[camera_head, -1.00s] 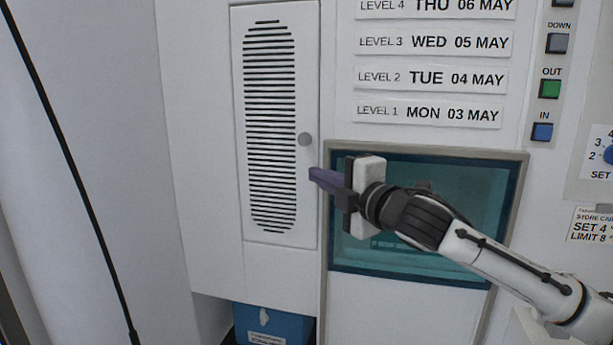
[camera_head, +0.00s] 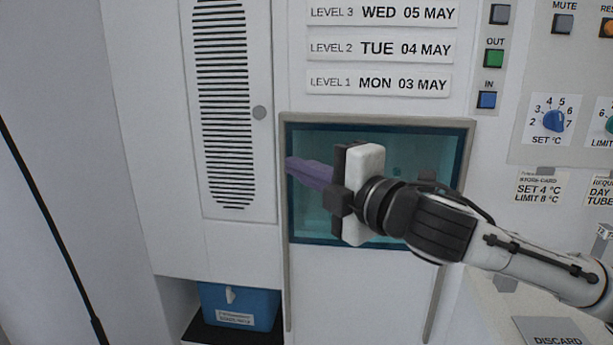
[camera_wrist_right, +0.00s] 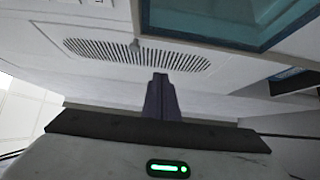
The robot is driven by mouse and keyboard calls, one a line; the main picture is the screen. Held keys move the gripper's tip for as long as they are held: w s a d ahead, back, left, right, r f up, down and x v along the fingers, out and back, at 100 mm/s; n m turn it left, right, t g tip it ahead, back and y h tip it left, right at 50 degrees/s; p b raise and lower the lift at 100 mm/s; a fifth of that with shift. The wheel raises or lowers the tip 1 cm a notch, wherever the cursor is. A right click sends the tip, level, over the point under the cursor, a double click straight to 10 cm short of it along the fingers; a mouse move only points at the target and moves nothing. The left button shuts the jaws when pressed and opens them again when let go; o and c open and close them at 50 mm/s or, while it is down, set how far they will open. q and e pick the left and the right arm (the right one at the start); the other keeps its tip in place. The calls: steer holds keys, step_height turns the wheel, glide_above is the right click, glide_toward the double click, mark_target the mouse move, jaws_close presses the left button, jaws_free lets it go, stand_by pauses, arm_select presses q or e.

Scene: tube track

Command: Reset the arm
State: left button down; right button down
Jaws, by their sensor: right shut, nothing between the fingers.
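My right gripper (camera_head: 308,172) is in front of the teal window (camera_head: 420,165) in the white cabinet. Its purple fingers point left, toward the slatted door (camera_head: 262,170). The fingers are together with nothing between them. In the right wrist view the shut fingers (camera_wrist_right: 161,95) point toward the slatted panel (camera_wrist_right: 140,55), with the teal window (camera_wrist_right: 225,18) at the upper right. The gripper body hides part of the window. My left gripper is not in view.
A blue box (camera_head: 240,305) sits in a low recess. Level labels (camera_head: 380,48) are above the window, with a green OUT button (camera_head: 494,59) and a blue IN button (camera_head: 487,100) beside them. Dials (camera_head: 553,120) are at the right. A black cable (camera_head: 50,235) hangs at the left.

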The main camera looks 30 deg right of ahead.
steer(key=s+a+f+m+g, duration=0.1)
steer(key=a+f+m+g, duration=0.15)
steer(key=f, duration=0.85)
steer(key=s+a+f+m+g+y, duration=0.15)
steer(key=f+m, duration=0.25)
steer(key=f, duration=0.7)
steer(key=s+a+f+m+g, duration=0.1)
steer(key=s+a+f+m, duration=0.15)
steer(key=f, duration=0.85)
steer(key=s+a+f+m+g+h, duration=0.2)
steer(key=s+f+m, duration=0.7)
steer(key=s+f, duration=1.1)
step_height(320, 180, down, 3)
steer(key=shift+s+a+r+g, duration=0.15)
steer(key=shift+a+g, duration=0.25)
steer(key=shift+g, duration=0.7)
